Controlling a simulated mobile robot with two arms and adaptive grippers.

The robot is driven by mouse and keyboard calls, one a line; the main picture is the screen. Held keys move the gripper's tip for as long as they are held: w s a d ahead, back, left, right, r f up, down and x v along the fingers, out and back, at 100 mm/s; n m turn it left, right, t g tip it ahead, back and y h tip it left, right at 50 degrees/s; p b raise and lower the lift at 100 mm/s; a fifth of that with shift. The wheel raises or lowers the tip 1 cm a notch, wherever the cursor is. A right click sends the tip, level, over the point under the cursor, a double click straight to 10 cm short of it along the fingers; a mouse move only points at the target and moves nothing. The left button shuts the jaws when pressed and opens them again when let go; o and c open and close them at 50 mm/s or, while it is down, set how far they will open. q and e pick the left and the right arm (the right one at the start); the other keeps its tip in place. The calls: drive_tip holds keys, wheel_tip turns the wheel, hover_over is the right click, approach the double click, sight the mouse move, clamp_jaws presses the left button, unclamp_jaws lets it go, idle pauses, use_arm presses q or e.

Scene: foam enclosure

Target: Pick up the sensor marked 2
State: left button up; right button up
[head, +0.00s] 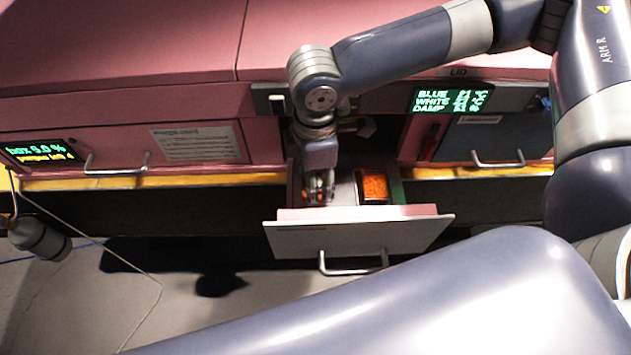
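An open drawer (358,236) with a pale front and a bar handle stands out from the pink enclosure. My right gripper (318,190) points down into the left part of this drawer. Its fingers are small and dark, with bits of orange between or behind them. I cannot tell whether they are open or shut, or whether they hold anything. No sensor with a readable 2 shows; the gripper hides part of the drawer's left side. My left gripper is not in view.
A box of orange granules (374,188) sits in the drawer's right part. A closed panel with a handle (118,165) is at left, another (498,160) at right. Green-text displays (450,100) are on the front. A grey cylinder (40,240) is at far left.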

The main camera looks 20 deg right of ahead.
drive_tip(key=shift+c, duration=0.6)
drive_tip(key=c, duration=1)
